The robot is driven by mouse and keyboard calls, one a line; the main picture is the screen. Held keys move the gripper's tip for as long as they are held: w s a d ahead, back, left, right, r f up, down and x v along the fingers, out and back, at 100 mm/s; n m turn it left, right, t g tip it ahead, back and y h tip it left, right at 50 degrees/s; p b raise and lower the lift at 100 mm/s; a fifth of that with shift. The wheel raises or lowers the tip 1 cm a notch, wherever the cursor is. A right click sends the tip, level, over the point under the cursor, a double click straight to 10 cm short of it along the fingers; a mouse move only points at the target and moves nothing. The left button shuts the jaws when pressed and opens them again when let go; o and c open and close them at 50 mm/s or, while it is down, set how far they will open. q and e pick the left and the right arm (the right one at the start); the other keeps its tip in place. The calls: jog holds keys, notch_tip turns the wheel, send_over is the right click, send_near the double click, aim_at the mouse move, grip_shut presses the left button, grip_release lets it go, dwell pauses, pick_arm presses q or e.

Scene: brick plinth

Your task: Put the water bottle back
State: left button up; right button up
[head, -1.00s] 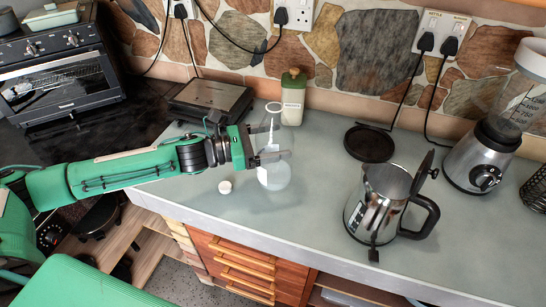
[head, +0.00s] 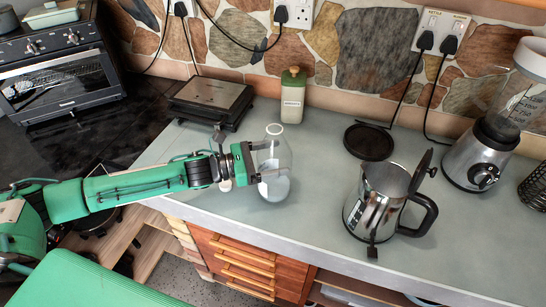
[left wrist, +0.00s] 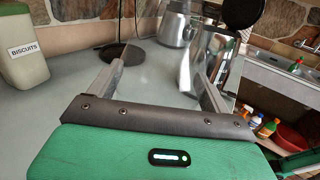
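The clear water bottle (head: 275,185) stands upright or nearly so over the grey worktop, left of centre in the head view, its neck uncovered. My left gripper (head: 264,163) reaches in from the left, with its fingers on either side of the bottle's body. In the left wrist view my left gripper (left wrist: 160,75) has its fingers spread by about the bottle's width, and the transparent bottle (left wrist: 155,70) between them is hard to make out. It looks shut on the bottle. Whether the bottle's base touches the worktop is not clear. My right gripper is not in view.
A white cap (head: 225,185) lies just left of the gripper. A biscuits jar (head: 292,97) stands behind the bottle. A steel kettle (head: 376,205), its dark base (head: 369,142) and a blender (head: 482,155) are to the right. Worktop (head: 325,165) is clear between bottle and kettle.

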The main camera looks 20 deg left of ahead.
pick_arm(q)
jog(key=o, duration=0.3)
jog(key=shift+r+p, duration=0.25)
jog(key=shift+p, duration=0.05)
jog(key=b+v, duration=0.5)
jog(key=v, duration=0.7)
jog(key=shift+f, duration=0.1)
